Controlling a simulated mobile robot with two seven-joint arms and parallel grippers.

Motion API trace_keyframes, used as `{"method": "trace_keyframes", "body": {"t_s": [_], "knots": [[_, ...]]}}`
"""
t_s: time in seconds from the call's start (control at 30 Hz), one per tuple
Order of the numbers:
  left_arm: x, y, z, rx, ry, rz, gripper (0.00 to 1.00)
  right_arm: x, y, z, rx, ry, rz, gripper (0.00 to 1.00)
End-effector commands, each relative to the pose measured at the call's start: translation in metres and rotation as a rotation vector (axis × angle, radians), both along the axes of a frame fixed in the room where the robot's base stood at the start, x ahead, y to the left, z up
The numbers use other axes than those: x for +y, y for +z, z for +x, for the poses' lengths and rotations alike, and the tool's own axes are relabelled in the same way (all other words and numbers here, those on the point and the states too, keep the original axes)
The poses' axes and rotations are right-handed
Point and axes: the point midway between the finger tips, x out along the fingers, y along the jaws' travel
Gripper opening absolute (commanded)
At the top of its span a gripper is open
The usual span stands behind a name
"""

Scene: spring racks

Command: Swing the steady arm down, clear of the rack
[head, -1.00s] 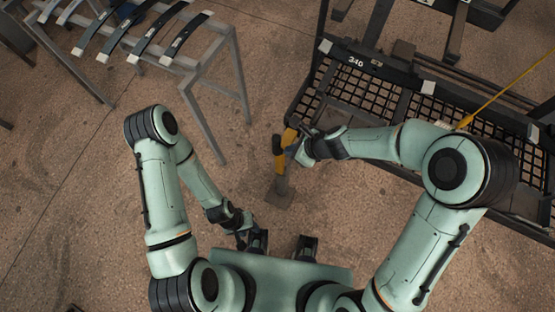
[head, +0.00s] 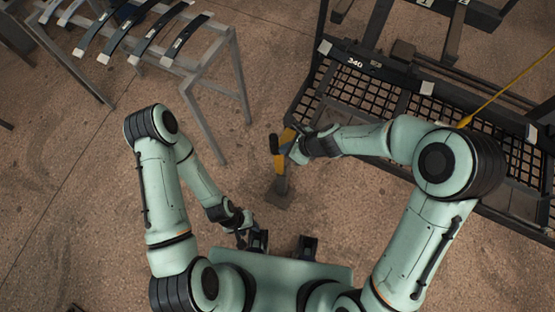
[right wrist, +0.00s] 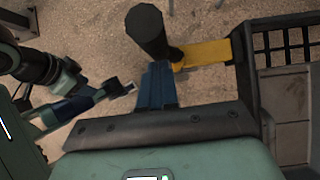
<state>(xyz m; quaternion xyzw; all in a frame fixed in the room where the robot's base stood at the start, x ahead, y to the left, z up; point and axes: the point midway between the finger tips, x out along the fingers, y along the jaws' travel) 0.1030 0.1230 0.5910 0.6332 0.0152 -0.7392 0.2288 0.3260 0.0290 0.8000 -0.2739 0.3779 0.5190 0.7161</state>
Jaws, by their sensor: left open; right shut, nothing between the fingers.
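The steady arm (head: 287,139) is a yellow bar with a black cylindrical grip, at the left end of the rack (head: 345,83). In the right wrist view the yellow bar (right wrist: 208,53) reaches from the rack's dark frame to the grip (right wrist: 150,32). My right gripper (head: 296,152) is shut and empty, with its fingertips close against the bar beside the grip. Its blue fingers (right wrist: 158,78) show in the right wrist view; I cannot tell whether they touch the bar. My left gripper (head: 243,238) is open and low near my base, away from the steady arm.
A grey post with a foot plate (head: 281,197) stands on the floor below the steady arm. A grey metal stand (head: 215,55) with several curved dark leaf springs (head: 145,35) is at the upper left. A thin yellow rod (head: 505,87) slants over the rack. Floor between stand and rack is clear.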

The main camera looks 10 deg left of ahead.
Motion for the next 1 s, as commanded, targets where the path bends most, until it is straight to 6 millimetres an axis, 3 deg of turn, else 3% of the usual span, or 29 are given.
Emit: {"method": "trace_keyframes", "body": {"t_s": [1.0], "knots": [[0.000, 0.017, 0.009, -0.010, 0.000, 0.000, 0.43, 0.041, 0.002, 0.013, -0.001, 0.002, 0.003, 0.00]]}}
